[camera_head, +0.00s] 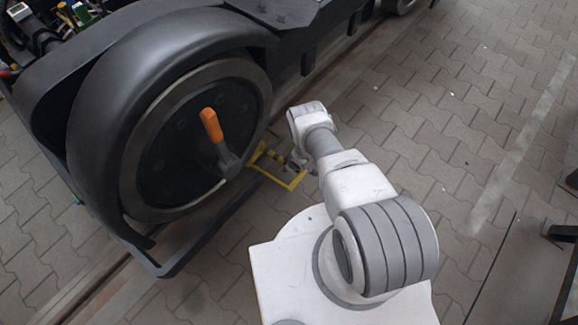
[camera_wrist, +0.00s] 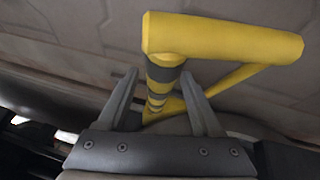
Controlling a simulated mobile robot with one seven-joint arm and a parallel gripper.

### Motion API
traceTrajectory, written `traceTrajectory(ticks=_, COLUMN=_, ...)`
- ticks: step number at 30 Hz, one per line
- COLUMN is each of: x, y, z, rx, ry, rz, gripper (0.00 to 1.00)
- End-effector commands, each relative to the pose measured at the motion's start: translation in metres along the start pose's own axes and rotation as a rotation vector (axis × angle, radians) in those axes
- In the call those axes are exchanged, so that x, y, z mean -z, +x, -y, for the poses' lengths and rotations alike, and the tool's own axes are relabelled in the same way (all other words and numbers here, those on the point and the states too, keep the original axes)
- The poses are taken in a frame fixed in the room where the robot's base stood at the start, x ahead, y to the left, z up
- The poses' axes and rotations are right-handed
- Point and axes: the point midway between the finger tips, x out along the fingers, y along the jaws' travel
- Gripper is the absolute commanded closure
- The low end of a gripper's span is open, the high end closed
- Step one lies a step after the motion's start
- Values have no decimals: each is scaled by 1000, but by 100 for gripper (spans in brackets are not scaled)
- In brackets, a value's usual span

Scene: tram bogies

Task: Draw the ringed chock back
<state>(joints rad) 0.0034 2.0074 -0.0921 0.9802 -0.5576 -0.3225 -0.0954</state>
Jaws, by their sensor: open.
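The yellow chock (camera_head: 292,182), a bar frame, lies low beside the wheel (camera_head: 195,135) in the head view, partly hidden by my arm. In the wrist view its thick yellow bar (camera_wrist: 225,38) crosses the upper right. A yellow post with dark grey rings (camera_wrist: 158,88) runs down from that bar's left end. My gripper (camera_wrist: 158,75) is open, one finger on each side of the ringed post. A gap shows beside each finger; I cannot tell whether either touches the post. In the head view my gripper is small and mostly hidden by the arm.
An orange-handled lever (camera_head: 212,126) stands against the wheel's face. The dark bogie frame (camera_head: 280,15) and the rail (camera_head: 105,270) run along the left side. The paved floor (camera_head: 450,120) right of my arm is mostly clear. A dark object (camera_head: 560,232) stands at the right edge.

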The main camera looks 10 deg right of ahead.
Motion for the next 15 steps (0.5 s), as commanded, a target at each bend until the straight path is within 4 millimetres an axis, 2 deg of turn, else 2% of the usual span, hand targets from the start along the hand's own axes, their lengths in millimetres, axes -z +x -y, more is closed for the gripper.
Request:
traceTrajectory(ticks=10, x=0, y=2, z=0, rx=0, ry=0, rz=0, gripper=33)
traceTrajectory(ticks=15, x=0, y=2, z=0, rx=0, ry=0, rz=0, gripper=64)
